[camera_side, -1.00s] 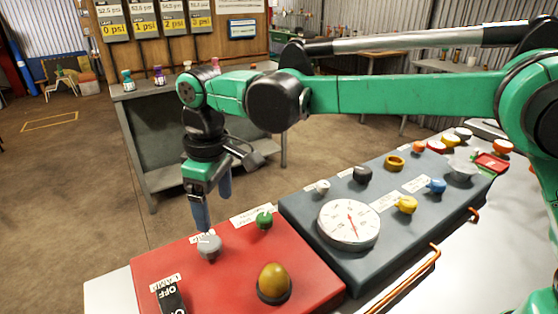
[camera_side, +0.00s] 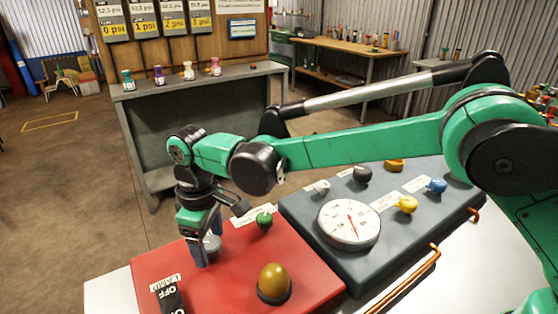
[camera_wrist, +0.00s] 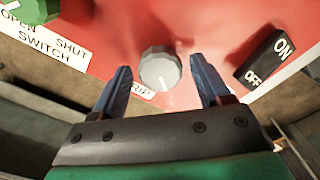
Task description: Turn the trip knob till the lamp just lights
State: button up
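The trip knob (camera_side: 211,246) is a grey round knob on the red panel (camera_side: 225,285), partly hidden by a finger in the side view. In the wrist view the knob (camera_wrist: 160,69) shows a pale pointer mark, with a label reading "TRIP" partly covered beside it. My gripper (camera_side: 207,248) is down at the knob, its blue fingers apart. In the wrist view the fingers of my gripper (camera_wrist: 162,78) stand one on each side of the knob with gaps between. An amber dome lamp (camera_side: 273,281) sits on the red panel; I cannot tell if it is lit.
A green knob (camera_side: 264,220) stands behind the trip knob. A black ON/OFF switch (camera_side: 171,297) is at the front left, also in the wrist view (camera_wrist: 264,57). A grey panel (camera_side: 300,215) with a white dial (camera_side: 349,224) and several coloured knobs lies to the right.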

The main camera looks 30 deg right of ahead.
aim_at(210, 242)
grip_shut()
jog(key=shift+m, duration=0.5)
jog(key=shift+o, duration=1.6)
grip_release()
jog(key=shift+r, duration=2.85)
